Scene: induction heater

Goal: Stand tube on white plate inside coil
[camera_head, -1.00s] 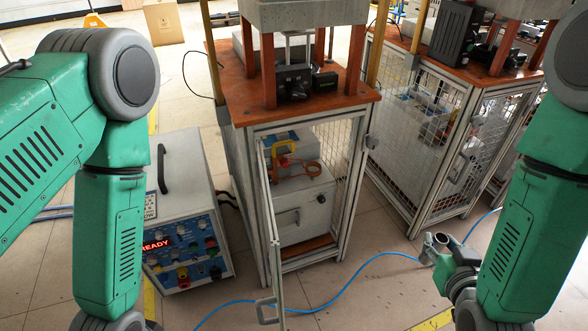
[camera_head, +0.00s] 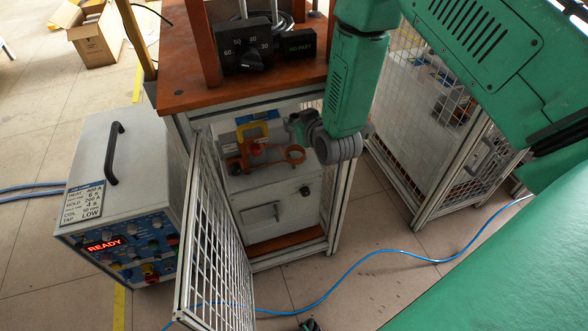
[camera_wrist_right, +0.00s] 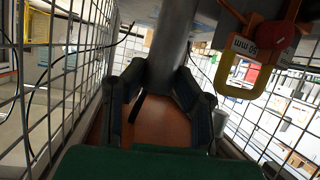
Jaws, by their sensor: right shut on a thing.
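The coil extends from an orange clamp with a red knob (camera_head: 256,148) and a yellow handle. The white plate cannot be made out. A small dark-green part at the bottom edge may be my left gripper (camera_head: 310,325); its jaws cannot be judged.
The mesh door (camera_head: 213,245) stands open at the cage's left front. An orange-brown shelf (camera_head: 185,90) with a dial box (camera_head: 247,45) lies above the opening. A power unit reading READY (camera_head: 105,244) stands left. A blue hose (camera_head: 340,275) crosses the floor.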

